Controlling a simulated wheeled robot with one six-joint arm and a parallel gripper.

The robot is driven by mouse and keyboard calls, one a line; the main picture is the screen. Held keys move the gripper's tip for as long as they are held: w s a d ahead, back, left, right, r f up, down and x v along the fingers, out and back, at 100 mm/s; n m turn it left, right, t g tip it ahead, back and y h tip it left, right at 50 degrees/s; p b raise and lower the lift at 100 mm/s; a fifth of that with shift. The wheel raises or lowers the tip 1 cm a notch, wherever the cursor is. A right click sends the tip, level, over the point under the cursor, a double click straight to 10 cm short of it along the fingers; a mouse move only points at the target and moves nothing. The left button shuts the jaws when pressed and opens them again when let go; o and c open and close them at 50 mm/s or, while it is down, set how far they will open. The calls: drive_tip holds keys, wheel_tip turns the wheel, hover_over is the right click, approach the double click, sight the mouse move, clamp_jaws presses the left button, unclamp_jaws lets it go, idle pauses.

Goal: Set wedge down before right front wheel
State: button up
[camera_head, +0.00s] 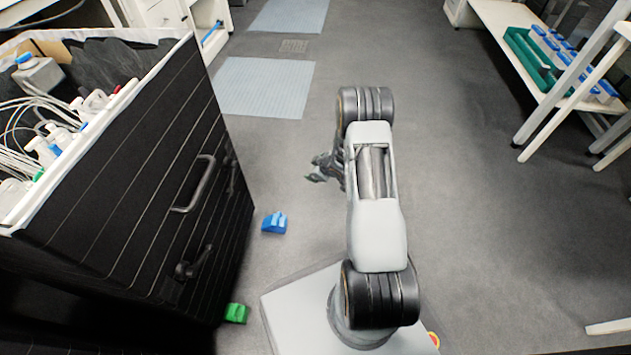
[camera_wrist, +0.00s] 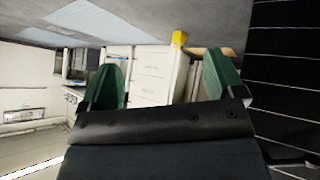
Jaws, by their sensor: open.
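My gripper (camera_head: 319,170) is in the air left of my arm in the head view, pointing left. In the wrist view its two green-padded fingers (camera_wrist: 163,82) stand wide apart with nothing between them. A blue wedge (camera_head: 274,222) lies on the floor beside the black cart (camera_head: 135,190), apart from my gripper. A green wedge (camera_head: 236,313) lies at the cart's near lower corner. In the wrist view a small yellow block (camera_wrist: 179,38), perhaps another wedge, is on the floor beyond the fingers. The cart's wheels are hidden.
The cart has bar handles on its side and bottles and tubing on top. A white bench (camera_head: 510,40) with a green rack (camera_head: 532,60) stands at the right. Grey floor (camera_head: 455,190) is clear between it and my arm. Light mats (camera_head: 262,87) lie farther off.

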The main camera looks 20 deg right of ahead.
drive_tip(key=s+a+r+m+g+h, duration=0.1)
drive_tip(key=s+r+m+h, duration=0.15)
drive_tip(key=r, duration=0.75)
drive_tip(key=s+a+r+m+g+h, duration=0.1)
drive_tip(key=s+r+m+h, duration=0.15)
drive_tip(key=r, duration=0.75)
drive_tip(key=s+a+r+m+g+y, duration=0.1)
drive_tip(key=s+a+r, duration=0.4)
drive_tip(key=s, duration=0.5)
drive_tip(key=s+a+r+m+g+y, duration=0.1)
drive_tip(key=s+a+r, duration=0.4)
drive_tip(key=s, duration=0.5)
drive_tip(key=shift+s+r+m+g+y, duration=0.15)
drive_tip(key=shift+s+m+g+y, duration=0.25)
drive_tip(key=shift+g, duration=0.5)
drive_tip(key=shift+w+d+r, duration=0.1)
